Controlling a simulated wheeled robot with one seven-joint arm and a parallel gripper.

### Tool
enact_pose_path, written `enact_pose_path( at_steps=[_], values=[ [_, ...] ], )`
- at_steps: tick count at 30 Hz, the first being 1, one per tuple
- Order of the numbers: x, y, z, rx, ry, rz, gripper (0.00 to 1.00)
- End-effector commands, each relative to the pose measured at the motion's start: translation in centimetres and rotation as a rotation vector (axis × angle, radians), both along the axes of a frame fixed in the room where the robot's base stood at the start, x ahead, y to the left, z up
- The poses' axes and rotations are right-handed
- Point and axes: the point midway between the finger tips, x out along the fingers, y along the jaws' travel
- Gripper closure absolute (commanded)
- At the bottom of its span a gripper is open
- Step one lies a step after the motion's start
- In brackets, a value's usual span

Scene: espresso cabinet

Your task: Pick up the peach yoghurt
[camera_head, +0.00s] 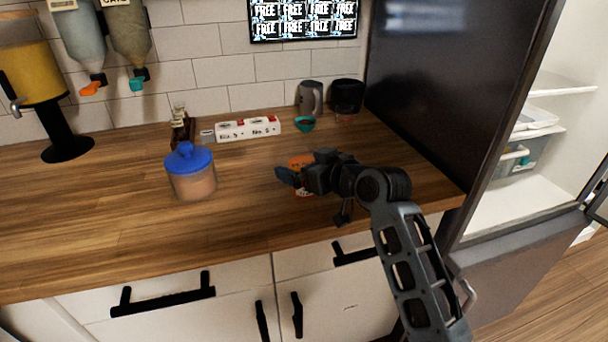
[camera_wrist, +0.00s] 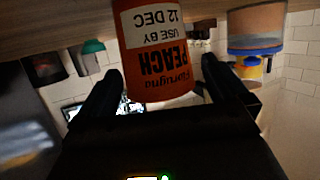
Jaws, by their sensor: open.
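In the head view the pot (camera_head: 299,162) is mostly hidden behind my gripper (camera_head: 284,177), with orange showing above and white-orange below. In the wrist view, which is upside down, the pot (camera_wrist: 157,50) fills the upper middle. My gripper (camera_wrist: 160,90) is open, its two dark fingers on either side of the pot. Gaps show between the fingers and the pot, and I cannot tell whether either finger touches it.
A blue-lidded jar (camera_head: 190,175) stands to the left on the counter (camera_head: 100,220). An open fridge (camera_head: 520,190) is at the right.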

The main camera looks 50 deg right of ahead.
Motion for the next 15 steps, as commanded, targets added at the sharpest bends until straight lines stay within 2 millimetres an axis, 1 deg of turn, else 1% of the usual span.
enact_pose_path(
  at_steps=[7,15],
  values=[
    [0.13,-0.01,-0.06,0.0,0.0,0.0,0.01],
    [0.12,0.01,-0.05,0.0,0.0,0.0,0.27]
  ],
)
